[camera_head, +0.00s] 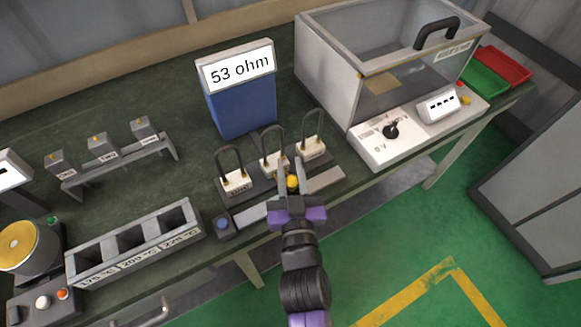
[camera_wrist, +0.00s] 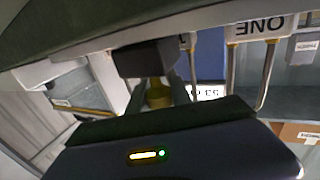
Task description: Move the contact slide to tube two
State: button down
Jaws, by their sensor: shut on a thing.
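The contact slide's yellow knob (camera_head: 292,181) sits on the rail (camera_head: 326,176) in front of the heating tubes. My gripper (camera_head: 292,177) is shut on this knob. The knob also shows between my fingers in the wrist view (camera_wrist: 158,93), below a dark block (camera_wrist: 145,60). Three looped tubes stand in white blocks: the left one (camera_head: 236,183), the middle one (camera_head: 273,165) and the right one (camera_head: 312,150). The knob is nearest the middle and right blocks; its exact alignment with tube two cannot be told. The label ONE (camera_wrist: 262,27) appears upside down in the wrist view.
A blue meter (camera_head: 242,107) reading 53 ohm stands behind the tubes. A clear-fronted case (camera_head: 330,75) with a dial panel (camera_head: 375,148) is on the right. A slotted temperature rack (camera_head: 135,257) and a blue button (camera_head: 222,223) lie to the left.

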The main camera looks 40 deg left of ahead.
aim_at(293, 188)
jog(key=c, duration=1.2)
grip_release()
jog(key=shift+o, duration=0.2)
jog(key=v, duration=0.7)
jog(key=shift+s+d, duration=0.3)
